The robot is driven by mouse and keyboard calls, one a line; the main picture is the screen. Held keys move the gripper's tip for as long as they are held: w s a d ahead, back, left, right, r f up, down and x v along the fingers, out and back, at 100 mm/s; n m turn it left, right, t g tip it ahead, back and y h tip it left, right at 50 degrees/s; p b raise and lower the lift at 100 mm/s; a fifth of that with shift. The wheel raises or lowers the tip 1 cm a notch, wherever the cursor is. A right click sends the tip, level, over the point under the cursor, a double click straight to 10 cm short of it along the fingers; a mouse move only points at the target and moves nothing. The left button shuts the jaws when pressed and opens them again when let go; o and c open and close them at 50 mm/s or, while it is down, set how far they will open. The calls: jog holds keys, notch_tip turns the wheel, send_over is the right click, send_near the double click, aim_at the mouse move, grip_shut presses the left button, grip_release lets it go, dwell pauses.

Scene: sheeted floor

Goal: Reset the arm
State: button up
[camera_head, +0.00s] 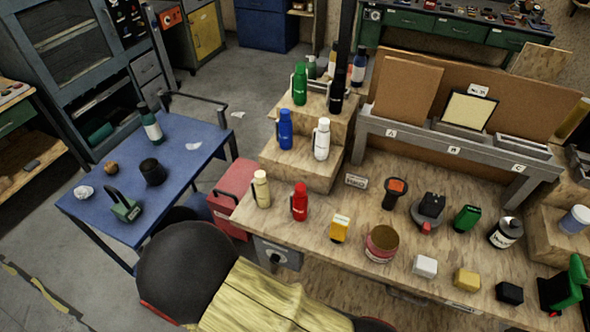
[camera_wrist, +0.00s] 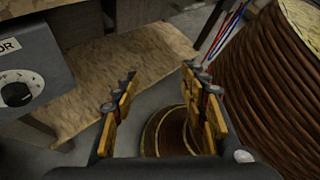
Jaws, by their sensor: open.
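My gripper (camera_wrist: 160,92) shows in the wrist view with its two yellow-padded fingers spread wide apart. Nothing is between the fingers. It points down past the edge of a wooden surface, over a grey floor. A spool wound with brown cable (camera_wrist: 255,85) stands close on its right. A smaller round brown thing (camera_wrist: 165,130) lies below, between the fingers in the picture but farther off. My gripper cannot be made out in the head view.
A wooden workbench (camera_head: 335,190) holds bottles, tools and small blocks. A grey box with a dial (camera_wrist: 25,85) is at left in the wrist view. A blue table (camera_head: 185,165) stands at left. A dark round thing (camera_head: 183,270) is low in front. Grey floor (camera_head: 60,235) is clear at left.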

jog(key=w+d+r+m+g+y, duration=0.1)
jog(key=d+r+m+g+y, duration=0.1)
jog(key=r+m+y, duration=0.55)
jog(key=d+r+m+g+y, duration=0.2)
jog(key=r+m, duration=0.8)
jog(key=r, duration=0.2)
jog(key=d+r+m+t+y, duration=0.2)
jog(key=d+r+m+t, duration=0.4)
jog(key=d+r, duration=0.7)
notch_tip(320, 180, up, 4)
jog(key=shift+w+d+f+m, duration=0.25)
jog(key=shift+w+m, duration=0.1)
jog(key=shift+m, duration=0.4)
jog(key=shift+c, duration=1.1)
